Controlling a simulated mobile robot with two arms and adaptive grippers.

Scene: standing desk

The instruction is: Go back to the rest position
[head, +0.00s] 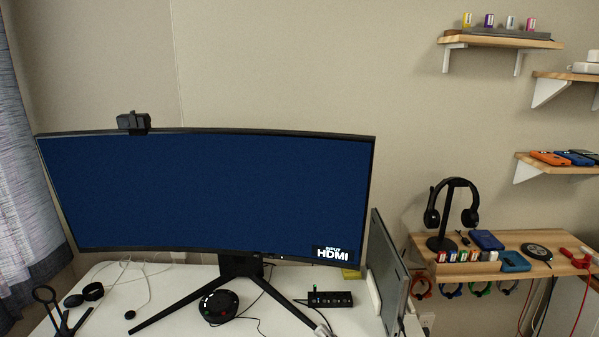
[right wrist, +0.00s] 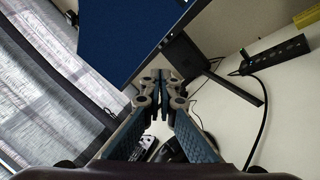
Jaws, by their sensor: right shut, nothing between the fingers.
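My right gripper (right wrist: 160,78) shows in the right wrist view, its two fingers brought together at the tips with nothing between them. It is in front of the monitor (right wrist: 118,28), above the white desk (right wrist: 290,125).
The wide monitor (head: 205,190) stands on the white desk (head: 170,285). A black hub (head: 328,298), a cable and a round black device (head: 218,306) lie near its stand. A grey curtain (head: 25,190) hangs left. A headphone stand (head: 450,212) and wooden shelves (head: 500,40) are right.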

